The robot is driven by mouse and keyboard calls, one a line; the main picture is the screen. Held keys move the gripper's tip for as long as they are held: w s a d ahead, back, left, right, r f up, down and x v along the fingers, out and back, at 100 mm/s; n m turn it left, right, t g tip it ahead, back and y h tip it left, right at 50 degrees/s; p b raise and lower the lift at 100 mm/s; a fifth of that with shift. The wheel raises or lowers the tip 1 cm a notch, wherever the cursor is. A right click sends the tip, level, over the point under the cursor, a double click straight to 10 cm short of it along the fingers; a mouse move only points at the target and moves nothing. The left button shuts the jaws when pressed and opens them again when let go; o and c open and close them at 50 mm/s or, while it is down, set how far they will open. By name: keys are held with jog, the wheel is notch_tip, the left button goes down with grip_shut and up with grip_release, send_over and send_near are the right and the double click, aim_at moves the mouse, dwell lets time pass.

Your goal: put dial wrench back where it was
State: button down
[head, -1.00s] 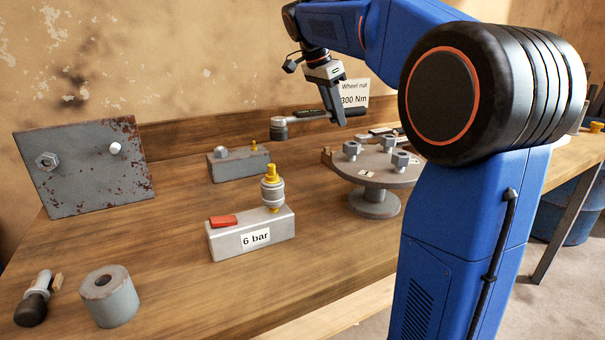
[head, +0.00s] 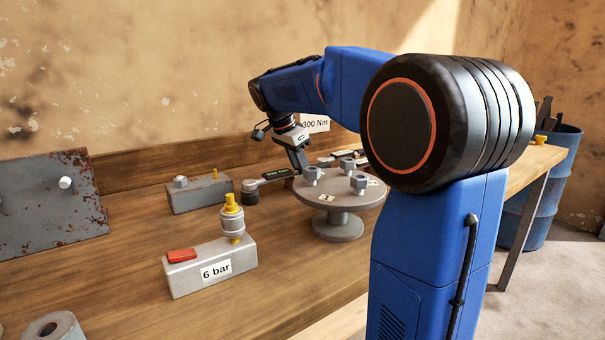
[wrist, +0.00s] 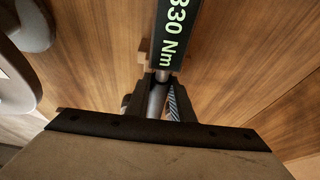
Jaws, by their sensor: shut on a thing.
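The dial wrench (head: 277,174) has a grey shaft, a dark round head at its left end and a lit display. My gripper (head: 302,170) is shut on it and holds it roughly level beside the round stand's left rim. In the wrist view the dark display (wrist: 175,35) reads "330 Nm", and my fingers (wrist: 160,95) close around the grey shaft just below it. The wrench's far end is out of that view. A light wooden piece (wrist: 143,55) shows beside the wrench; I cannot tell whether they touch.
A round grey stand (head: 337,222) carries several nuts. Other tools (head: 345,155) lie behind it. A "300 Nm" card (head: 316,123) stands at the wall. A "6 bar" block (head: 211,266) and a grey block (head: 200,193) are left. The front middle of the bench is clear.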

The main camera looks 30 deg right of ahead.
aim_at(289, 170)
jog(key=shift+f, duration=0.15)
jog(key=c, duration=1.5)
grip_release()
jog(key=shift+f, duration=0.1)
jog(key=shift+c, duration=0.2)
jog(key=v, duration=1.2)
